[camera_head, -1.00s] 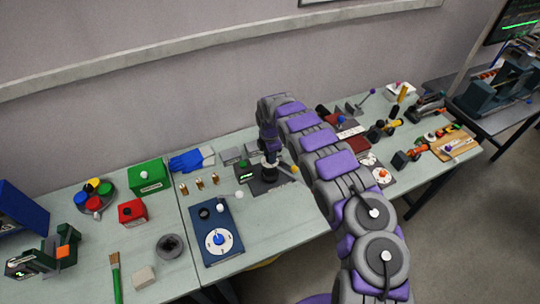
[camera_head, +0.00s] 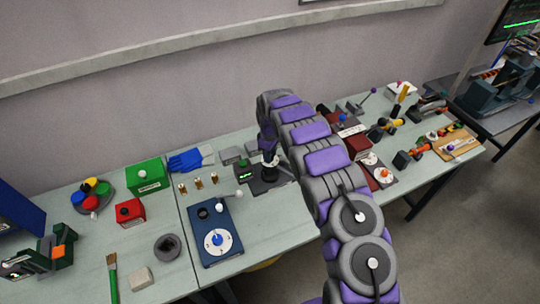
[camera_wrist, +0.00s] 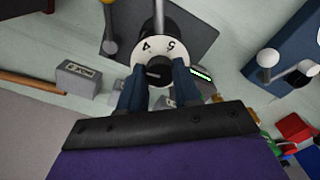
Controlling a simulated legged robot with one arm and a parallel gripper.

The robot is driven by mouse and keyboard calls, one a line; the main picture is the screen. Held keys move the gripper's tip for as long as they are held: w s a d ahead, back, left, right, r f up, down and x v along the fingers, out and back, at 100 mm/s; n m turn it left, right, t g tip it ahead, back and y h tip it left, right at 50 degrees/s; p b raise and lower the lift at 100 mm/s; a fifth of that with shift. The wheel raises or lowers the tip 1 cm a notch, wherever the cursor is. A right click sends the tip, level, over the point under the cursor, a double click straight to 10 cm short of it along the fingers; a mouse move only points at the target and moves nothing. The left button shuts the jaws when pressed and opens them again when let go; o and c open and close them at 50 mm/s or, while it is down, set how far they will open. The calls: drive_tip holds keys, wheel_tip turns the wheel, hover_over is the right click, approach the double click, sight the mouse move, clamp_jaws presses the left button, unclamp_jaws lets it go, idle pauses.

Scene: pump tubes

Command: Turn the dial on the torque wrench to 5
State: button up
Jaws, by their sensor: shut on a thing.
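The torque wrench device (camera_head: 270,184) is a dark plate with a round dial, on the middle table. In the wrist view its white dial ring (camera_wrist: 160,45) shows a 4 and a 5, both upside down. A grey rod (camera_wrist: 159,15) reaches the ring's upper edge between the two numbers. My gripper (camera_wrist: 158,78) is shut on the dial's dark knob, one finger on each side. In the head view my gripper (camera_head: 268,152) points down over the dial. The fingers and arm partly hide the device there. A green display (camera_head: 244,174) sits at its left.
A blue box (camera_head: 218,236) with a white disc and a lever stands to the left. Grey blocks (camera_head: 231,155) and blue gloves (camera_head: 188,160) lie behind. Brass pieces (camera_head: 198,182) stand at left.

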drive_tip(key=m, duration=0.2)
drive_tip(key=m+b, duration=0.1)
drive_tip(key=m, duration=0.2)
drive_tip(key=shift+w+a+r+m, duration=0.1)
drive_tip(key=shift+w+m, duration=0.05)
drive_tip(key=shift+m, duration=0.15)
drive_tip(key=m+b, duration=0.1)
drive_tip(key=m, duration=0.8)
drive_tip(key=shift+r, duration=0.1)
drive_tip(key=m, duration=0.5)
